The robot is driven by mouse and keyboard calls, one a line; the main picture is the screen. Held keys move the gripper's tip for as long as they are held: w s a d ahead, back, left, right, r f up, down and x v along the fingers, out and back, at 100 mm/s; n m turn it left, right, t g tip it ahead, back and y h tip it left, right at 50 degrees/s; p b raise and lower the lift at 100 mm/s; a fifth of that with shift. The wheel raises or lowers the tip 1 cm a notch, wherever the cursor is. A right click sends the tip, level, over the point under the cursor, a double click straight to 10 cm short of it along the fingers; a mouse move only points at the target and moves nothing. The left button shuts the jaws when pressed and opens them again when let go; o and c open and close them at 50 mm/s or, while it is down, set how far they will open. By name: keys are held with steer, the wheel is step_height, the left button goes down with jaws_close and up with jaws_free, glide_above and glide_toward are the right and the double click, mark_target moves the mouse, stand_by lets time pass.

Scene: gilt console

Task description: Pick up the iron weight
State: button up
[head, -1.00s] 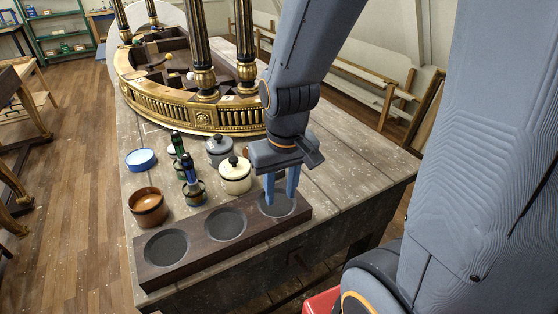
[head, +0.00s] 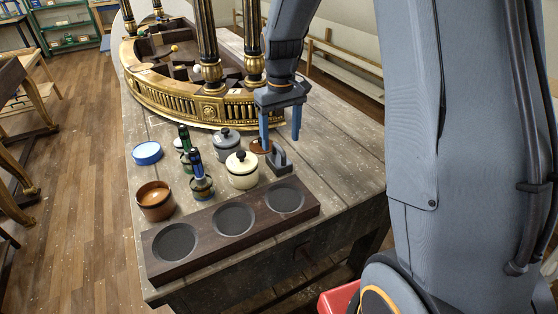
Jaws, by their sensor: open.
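The iron weight (head: 279,163), a small dark grey block with an upright grip, stands on the grey wooden table to the right of the cream lidded pot. My gripper (head: 280,140) is open and points down. Its two blue fingers show just behind and above the weight in the picture. The left finger's tip overlaps a brown round thing (head: 258,147). I cannot tell how high the fingertips are, and nothing shows between them.
The cream pot (head: 242,172), a grey lidded pot (head: 227,145), dark bottles (head: 201,187), a brown bowl (head: 155,201) and a blue-rimmed dish (head: 147,153) stand left. A dark board with three round recesses (head: 195,263) lies in front. The gilt console (head: 180,105) is behind. The table at right is bare.

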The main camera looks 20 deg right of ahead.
mark_target(279, 146)
steer(key=shift+a+f+p, duration=0.15)
steer(key=shift+f+p, duration=0.5)
steer(key=shift+f, duration=1)
steer(key=shift+a+f+p, duration=0.1)
steer(key=shift+f+p, duration=0.55)
steer(key=shift+f, duration=1)
steer(key=shift+c, duration=0.2)
jaws_close()
